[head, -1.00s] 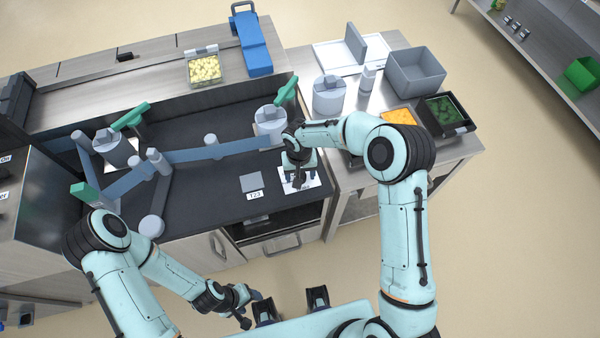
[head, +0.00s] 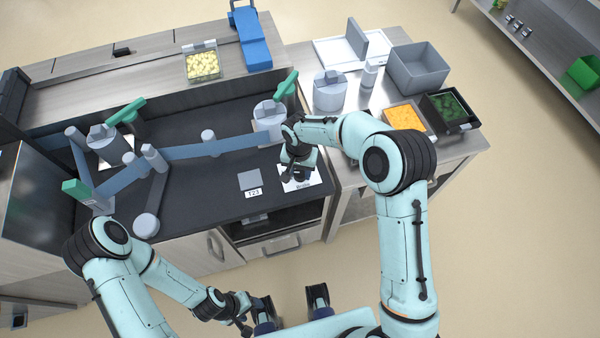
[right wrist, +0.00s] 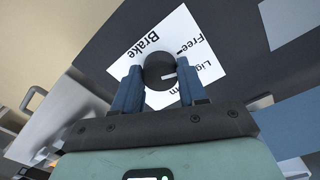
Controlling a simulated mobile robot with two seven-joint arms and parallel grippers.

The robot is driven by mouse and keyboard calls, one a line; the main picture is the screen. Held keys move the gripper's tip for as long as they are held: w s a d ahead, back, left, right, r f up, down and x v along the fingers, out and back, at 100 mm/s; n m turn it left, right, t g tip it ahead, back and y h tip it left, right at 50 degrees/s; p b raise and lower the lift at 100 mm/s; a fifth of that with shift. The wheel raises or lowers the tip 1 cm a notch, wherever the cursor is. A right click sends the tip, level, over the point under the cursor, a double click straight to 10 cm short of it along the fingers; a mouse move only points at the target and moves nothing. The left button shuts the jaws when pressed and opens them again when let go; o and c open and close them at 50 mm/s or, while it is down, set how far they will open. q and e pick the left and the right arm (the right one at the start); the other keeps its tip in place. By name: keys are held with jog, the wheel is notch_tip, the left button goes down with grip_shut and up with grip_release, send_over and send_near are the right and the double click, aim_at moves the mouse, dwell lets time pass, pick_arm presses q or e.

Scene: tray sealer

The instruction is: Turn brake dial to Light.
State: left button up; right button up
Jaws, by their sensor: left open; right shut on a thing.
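The brake dial (right wrist: 158,70) is a dark round knob with a pale pointer line on its right side in the right wrist view. It sits on a white card (right wrist: 178,30) printed "Brake" and "Free"; the other words, one starting "Lig", are partly covered. The card also shows at the counter's right end in the head view (head: 312,180). My right gripper (right wrist: 158,88) is shut on the dial, one blue finger on each side. In the head view it hides the dial. The pointer's exact setting is unclear. My left gripper (head: 247,320) is open and empty, low in front of the counter.
A grey square pad (head: 249,180) with a "123" label lies left of the card. A blue-grey film band (head: 195,152) runs past posts across the dark counter. Food trays (head: 405,116) and a grey bin (head: 418,70) stand to the right.

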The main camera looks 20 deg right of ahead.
aim_at(299, 172)
jog(key=shift+m+b, duration=0.5)
jog(key=shift+m, duration=1.8)
jog(key=o, duration=1.1)
jog(key=shift+c, duration=0.2)
notch_tip(299, 172, up, 14)
jog(key=shift+w+f+p, duration=0.15)
jog(key=shift+f+p, duration=0.1)
jog(key=shift+p, duration=0.15)
jog(key=shift+a, duration=0.1)
